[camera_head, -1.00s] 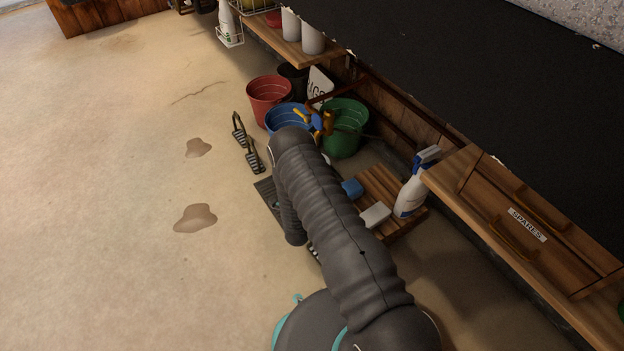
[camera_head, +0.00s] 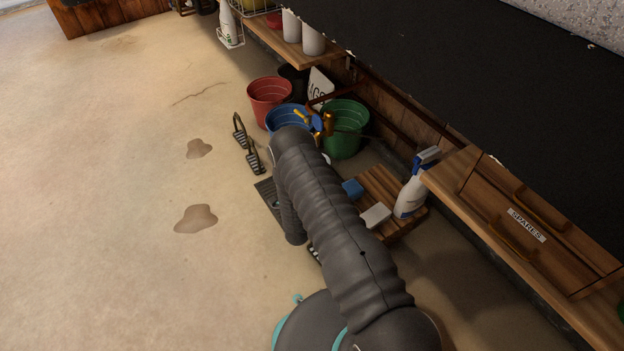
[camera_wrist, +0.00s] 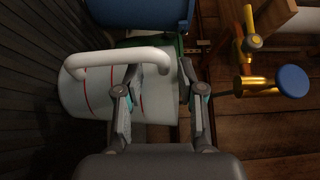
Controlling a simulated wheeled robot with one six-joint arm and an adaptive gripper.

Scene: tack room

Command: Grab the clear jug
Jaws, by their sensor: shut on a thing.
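The clear jug (camera_wrist: 84,104) fills the left middle of the wrist view. It is a pale, see-through vessel with red lines on its side and a thick white handle (camera_wrist: 118,57) arching over it. My gripper (camera_wrist: 158,92) reaches over the jug with one finger on each side of its right part and is shut on it. The exact contact at the fingertips is hard to see. In the head view my arm hides nearly all of the jug and the gripper.
A blue bucket (camera_head: 283,119), red bucket (camera_head: 268,101) and green bucket (camera_head: 344,128) stand beyond my arm. A brass tap with a blue knob (camera_wrist: 292,81) is right of the jug. A spray bottle (camera_head: 409,190) stands on a slatted board. The left floor is open.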

